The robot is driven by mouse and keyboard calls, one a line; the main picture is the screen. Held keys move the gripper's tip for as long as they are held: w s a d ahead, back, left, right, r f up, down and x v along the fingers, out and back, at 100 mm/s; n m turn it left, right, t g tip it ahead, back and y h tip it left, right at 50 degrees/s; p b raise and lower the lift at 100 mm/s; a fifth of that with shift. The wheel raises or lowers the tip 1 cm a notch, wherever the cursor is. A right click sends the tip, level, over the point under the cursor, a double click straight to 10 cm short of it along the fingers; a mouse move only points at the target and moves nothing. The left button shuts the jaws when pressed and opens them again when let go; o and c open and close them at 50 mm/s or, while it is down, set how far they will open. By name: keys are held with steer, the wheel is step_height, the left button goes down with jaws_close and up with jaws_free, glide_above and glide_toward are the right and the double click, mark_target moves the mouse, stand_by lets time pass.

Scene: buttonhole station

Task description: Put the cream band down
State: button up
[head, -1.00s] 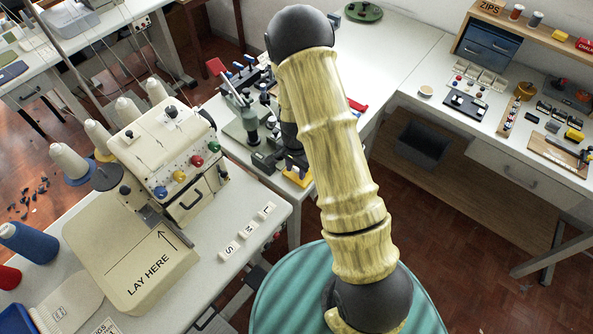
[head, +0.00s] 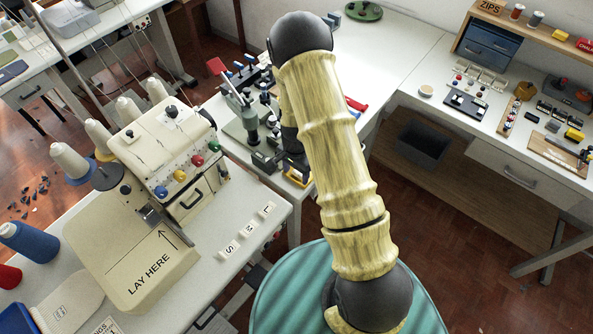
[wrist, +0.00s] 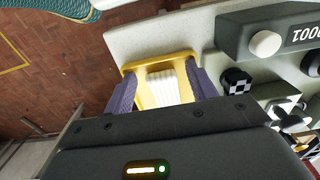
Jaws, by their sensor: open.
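A cream, ribbed band (wrist: 172,86) lies inside a yellow frame (wrist: 129,70) at the edge of a pale worktop in the wrist view. The yellow frame also shows small in the head view (head: 304,183), partly hidden by my arm. My gripper (wrist: 164,84) is open. Its two purple fingers stand either side of the frame and band, close to them; I cannot tell whether they touch. My gripper's dark body hides the near end of the band and frame.
A grey housing with a white knob (wrist: 266,43) and a checkered knob (wrist: 236,81) stand right of the frame. The overlocker (head: 165,150) with cones stands left in the head view. Floor (wrist: 50,60) lies open beyond the worktop edge.

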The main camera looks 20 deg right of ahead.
step_height(320, 180, up, 12)
steer(key=b, duration=0.1)
stand_by(0.5)
steer(key=shift+r, duration=0.1)
steer(key=s+r+n+t, duration=0.2)
steer(key=s+r+n, duration=0.8)
steer(key=s, duration=0.4)
steer(key=shift+s+r+n+t, duration=0.3)
steer(key=shift+r+n, duration=0.1)
steer(key=shift+r, duration=0.45)
steer(key=shift+d, duration=0.1)
